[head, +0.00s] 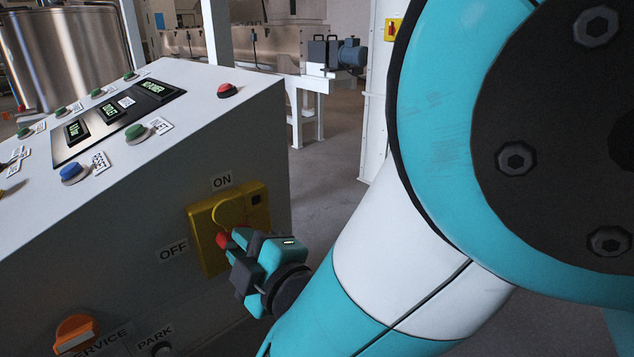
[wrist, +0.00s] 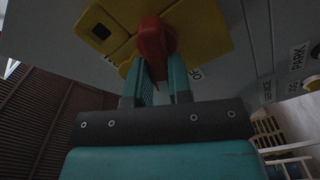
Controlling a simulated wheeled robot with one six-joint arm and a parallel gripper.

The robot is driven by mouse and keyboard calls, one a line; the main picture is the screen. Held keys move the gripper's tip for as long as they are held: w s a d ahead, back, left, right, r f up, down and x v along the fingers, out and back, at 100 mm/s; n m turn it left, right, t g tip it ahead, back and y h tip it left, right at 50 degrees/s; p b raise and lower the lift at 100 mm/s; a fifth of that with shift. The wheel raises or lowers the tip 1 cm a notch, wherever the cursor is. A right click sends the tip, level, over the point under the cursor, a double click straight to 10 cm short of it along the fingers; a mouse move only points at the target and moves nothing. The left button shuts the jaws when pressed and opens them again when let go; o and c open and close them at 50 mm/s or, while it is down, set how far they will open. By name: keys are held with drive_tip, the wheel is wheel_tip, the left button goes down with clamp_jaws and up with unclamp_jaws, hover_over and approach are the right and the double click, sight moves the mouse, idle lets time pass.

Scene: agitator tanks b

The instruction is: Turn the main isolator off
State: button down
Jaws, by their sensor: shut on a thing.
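The main isolator is a yellow plate (head: 256,213) on the side of the grey console, with an ON label (head: 222,181) above it and an OFF label (head: 173,250) to its left. The yellow plate also shows at the top of the wrist view (wrist: 205,22). Its red handle (wrist: 152,42) sits between my fingers; only a bit of the red (head: 223,240) shows in the head view. My gripper (head: 240,246) is shut on the handle, and its fingers also show in the wrist view (wrist: 160,82). My gripper hides much of the handle, so I cannot tell its exact angle.
An orange selector knob (head: 76,332) is on the same console side, near SERVICE and PARK labels. The console top (head: 190,95) carries several coloured buttons, displays and a red button (head: 227,90). Bare floor (head: 325,150) lies right of the console. Steel tanks stand behind.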

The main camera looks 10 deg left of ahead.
drive_tip(key=n, duration=0.5)
drive_tip(key=shift+s+a+f, duration=0.1)
drive_tip(key=shift+f, duration=0.15)
drive_tip(key=shift+n, duration=0.3)
drive_tip(key=c, duration=1)
unclamp_jaws()
drive_tip(key=shift+f, duration=0.1)
drive_tip(key=shift+c, duration=0.2)
